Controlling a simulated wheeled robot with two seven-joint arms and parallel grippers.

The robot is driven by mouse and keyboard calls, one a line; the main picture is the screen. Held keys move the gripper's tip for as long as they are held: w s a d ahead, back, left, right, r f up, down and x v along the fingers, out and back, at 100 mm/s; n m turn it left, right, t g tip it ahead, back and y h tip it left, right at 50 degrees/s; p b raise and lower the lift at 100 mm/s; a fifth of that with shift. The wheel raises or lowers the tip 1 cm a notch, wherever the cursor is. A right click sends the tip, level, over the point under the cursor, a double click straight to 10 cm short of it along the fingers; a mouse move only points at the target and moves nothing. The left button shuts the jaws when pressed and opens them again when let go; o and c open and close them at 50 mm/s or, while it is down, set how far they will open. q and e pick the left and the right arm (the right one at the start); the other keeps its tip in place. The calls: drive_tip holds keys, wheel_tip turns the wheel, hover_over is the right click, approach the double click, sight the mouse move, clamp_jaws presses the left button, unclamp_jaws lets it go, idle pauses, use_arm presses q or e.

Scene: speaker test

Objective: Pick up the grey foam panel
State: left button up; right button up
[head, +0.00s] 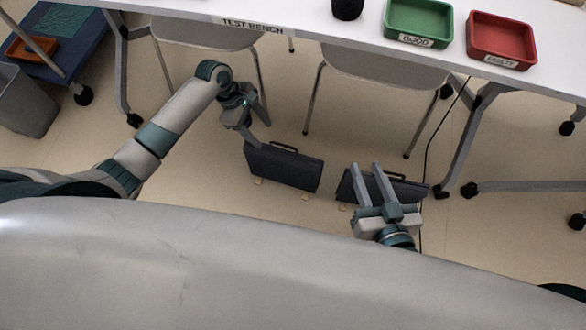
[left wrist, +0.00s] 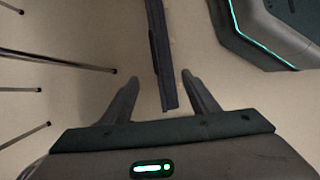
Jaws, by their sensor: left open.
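Two dark grey panels with handles on top stand on the floor on small wooden feet; I cannot tell which is foam. In the head view, the left panel (head: 285,168) is just below my left gripper (head: 259,132), near its upper left corner. The left wrist view shows a panel (left wrist: 160,55) edge-on, its near end in line with the gap between the open, empty fingers of my left gripper (left wrist: 163,88). My right gripper (head: 366,166) has its fingers apart in front of the right panel (head: 408,190) and hides part of it.
A white table (head: 300,25) crosses the top, bearing a green tray (head: 420,42) and a red tray (head: 502,58). Chairs (head: 385,70), table legs and a black cable (head: 424,150) stand or hang near the panels. A grey bin (head: 28,105) is at far left. Bare floor surrounds the panels.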

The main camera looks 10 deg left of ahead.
use_arm(q)
drive_tip(key=shift+w+r, duration=0.1)
drive_tip(key=shift+r, duration=0.2)
use_arm(e)
drive_tip(key=shift+d+r, duration=0.1)
drive_tip(key=shift+r, duration=0.5)
use_arm(q)
drive_tip(key=shift+d+f, duration=0.1)
drive_tip(key=b, duration=0.2)
approach(278, 151)
drive_tip(key=shift+x, duration=1.05)
drive_tip(key=b+x, duration=0.2)
drive_tip(key=x, duration=0.3)
drive_tip(key=shift+d+f, duration=0.2)
drive_tip(key=shift+f, duration=0.05)
drive_tip(key=shift+d+f+b, duration=0.15)
drive_tip(key=shift+f+b, duration=0.15)
drive_tip(key=shift+f, duration=0.1)
use_arm(e)
drive_tip(key=s+a+r+t+y, duration=0.1)
drive_tip(key=s+r+t+y, duration=0.2)
drive_tip(key=r+t, duration=0.6)
wheel_tip(278, 151, up, 6)
drive_tip(key=shift+s+a+t, duration=0.2)
drive_tip(key=shift+a+t, duration=0.05)
drive_tip(key=shift+t, duration=0.15)
